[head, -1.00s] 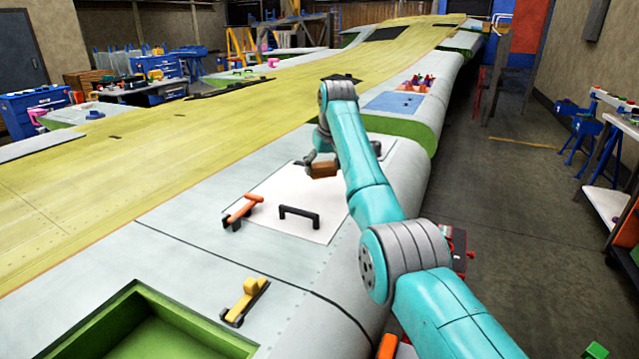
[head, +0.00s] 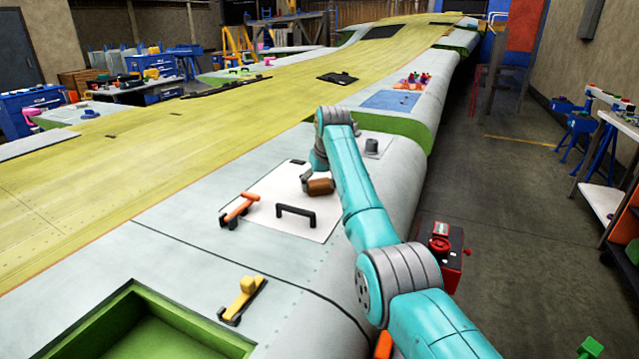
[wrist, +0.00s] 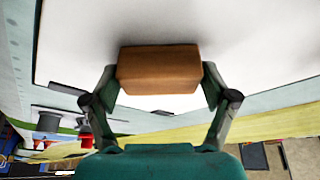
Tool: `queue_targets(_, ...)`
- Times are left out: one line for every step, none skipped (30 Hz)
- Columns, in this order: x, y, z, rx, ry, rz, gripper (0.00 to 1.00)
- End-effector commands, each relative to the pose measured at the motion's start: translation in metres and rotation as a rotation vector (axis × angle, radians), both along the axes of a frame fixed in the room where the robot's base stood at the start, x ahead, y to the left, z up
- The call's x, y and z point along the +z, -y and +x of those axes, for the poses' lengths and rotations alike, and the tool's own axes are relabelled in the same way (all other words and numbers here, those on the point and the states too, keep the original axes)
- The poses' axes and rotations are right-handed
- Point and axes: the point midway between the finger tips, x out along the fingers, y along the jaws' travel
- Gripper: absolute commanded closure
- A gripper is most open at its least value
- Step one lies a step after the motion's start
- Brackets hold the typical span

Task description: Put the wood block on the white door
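The wood block (head: 320,186) is a brown box over the right part of the white door (head: 272,190), a white panel with a black handle. In the wrist view the block (wrist: 160,70) sits between the two fingers of my gripper (wrist: 160,88), which press on its left and right ends. My gripper (head: 306,183) is shut on it in the head view, partly hidden by my arm. The white door (wrist: 220,25) fills the upper wrist view behind the block. Whether the block touches the door cannot be told.
A yellow clamp-like piece (head: 243,298) lies nearer, beside a green recess (head: 150,325).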

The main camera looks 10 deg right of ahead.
Motion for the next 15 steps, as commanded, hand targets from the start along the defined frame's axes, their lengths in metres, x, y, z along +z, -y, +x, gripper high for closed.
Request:
queue_targets(0.0000,0.0000,0.0000,0.000,0.000,0.000,0.00)
queue_targets(0.0001,0.0000,0.0000,0.000,0.000,0.000,0.00)
queue_targets(0.0001,0.0000,0.0000,0.000,0.000,0.000,0.00)
queue_targets(0.0001,0.0000,0.0000,0.000,0.000,0.000,0.00)
queue_targets(0.0002,0.0000,-0.0001,0.000,0.000,0.000,0.00)
queue_targets(0.0002,0.0000,0.0000,0.000,0.000,0.000,0.00)
queue_targets(0.0002,0.0000,0.0000,0.000,0.000,0.000,0.00)
queue_targets(0.0002,0.0000,0.0000,0.000,0.000,0.000,0.00)
queue_targets(0.0002,0.0000,0.0000,0.000,0.000,0.000,0.00)
queue_targets(0.0004,0.0000,0.0000,0.000,0.000,0.000,0.00)
queue_targets(0.0010,0.0000,0.0000,0.000,0.000,0.000,0.00)
queue_targets(0.0024,0.0000,0.0001,0.000,0.000,0.000,0.00)
queue_targets(0.0042,0.0000,0.0001,0.000,0.001,0.000,0.00)
queue_targets(0.0061,0.0002,-0.0006,0.000,0.001,0.000,0.00)
queue_targets(0.0098,0.0004,-0.0020,0.000,0.002,0.000,0.00)
